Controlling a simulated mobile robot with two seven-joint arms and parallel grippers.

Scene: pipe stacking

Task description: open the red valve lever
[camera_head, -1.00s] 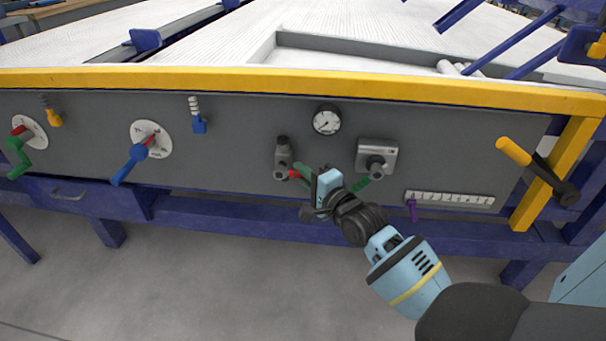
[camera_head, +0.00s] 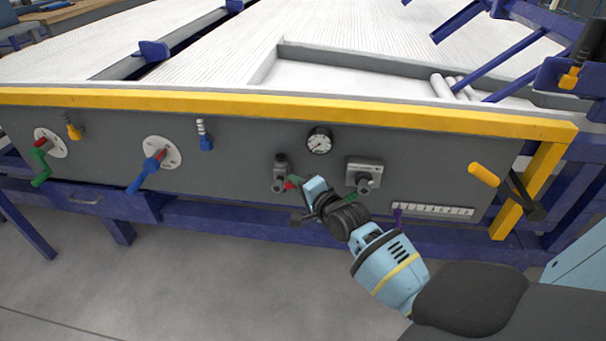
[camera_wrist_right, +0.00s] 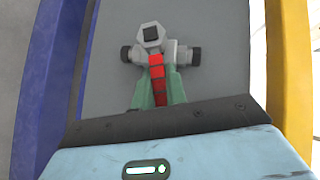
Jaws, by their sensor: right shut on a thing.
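The red valve lever (camera_head: 293,182) sticks out from a grey valve (camera_head: 280,173) on the panel, left of centre in the head view. In the right wrist view the lever (camera_wrist_right: 156,72) runs from the valve body (camera_wrist_right: 155,48) down between green fingers. My right gripper (camera_wrist_right: 156,88) is shut on the lever, with a finger on each side of it. In the head view the right gripper (camera_head: 297,185) reaches the lever from the lower right and hides its outer end. My left gripper is not in view.
A round gauge (camera_head: 319,142) sits above the valve, and a grey box with a knob (camera_head: 364,174) is to its right. A blue handle dial (camera_head: 160,155) is farther left. A yellow rail (camera_head: 290,106) runs above the panel. The floor below is clear.

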